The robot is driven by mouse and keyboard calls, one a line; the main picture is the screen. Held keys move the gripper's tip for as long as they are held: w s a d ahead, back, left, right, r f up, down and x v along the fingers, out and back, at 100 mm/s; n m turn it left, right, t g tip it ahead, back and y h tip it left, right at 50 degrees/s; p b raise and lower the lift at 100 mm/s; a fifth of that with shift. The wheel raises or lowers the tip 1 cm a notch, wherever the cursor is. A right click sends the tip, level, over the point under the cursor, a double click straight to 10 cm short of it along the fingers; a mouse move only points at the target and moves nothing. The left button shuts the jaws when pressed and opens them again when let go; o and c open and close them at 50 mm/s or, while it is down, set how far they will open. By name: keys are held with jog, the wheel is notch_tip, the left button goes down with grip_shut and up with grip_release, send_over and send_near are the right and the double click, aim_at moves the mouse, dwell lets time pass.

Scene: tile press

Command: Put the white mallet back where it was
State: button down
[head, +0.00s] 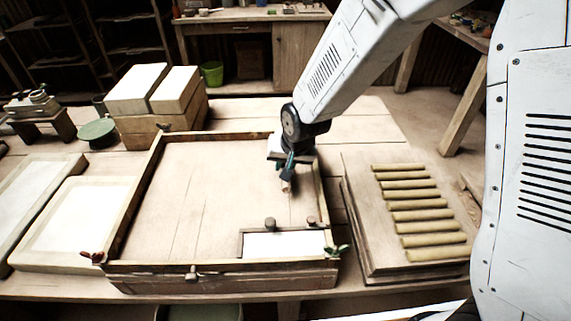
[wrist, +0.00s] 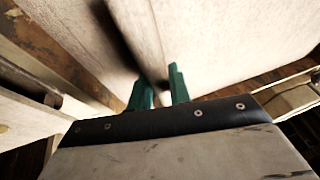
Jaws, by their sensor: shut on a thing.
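My gripper (head: 287,168), with teal fingers, points down over the right part of a wooden framed tray (head: 190,210). It is shut on a small pale-brown piece (head: 286,187), whose end shows below the fingertips. I cannot tell whether this piece is part of the white mallet; no whole mallet is clear in either view. I cannot tell whether the held piece touches the tray floor.
A white panel (head: 285,245) with knobs beside it fills the tray's front right corner. Several tan rods (head: 420,215) lie on a board at right. White-topped blocks (head: 175,90) are stacked behind; white slabs (head: 75,222) lie left. The tray's middle is clear.

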jog(key=c, duration=1.3)
grip_release()
jog(key=shift+f, duration=0.1)
jog(key=v, duration=1.2)
jog(key=shift+d, duration=0.1)
jog(key=s+d+r+g+h, duration=0.1)
jog(key=s+d+r, duration=0.8)
jog(key=d, duration=0.4)
jog(key=s+d+r+g, duration=0.1)
jog(key=s+d, duration=0.2)
jog(key=s, duration=0.4)
jog(key=s+d+r+g+h, duration=0.1)
jog(key=s+d, duration=0.2)
jog(key=s, duration=0.5)
jog(key=shift+s+d+n, duration=0.25)
jog(key=shift+d+n, duration=0.15)
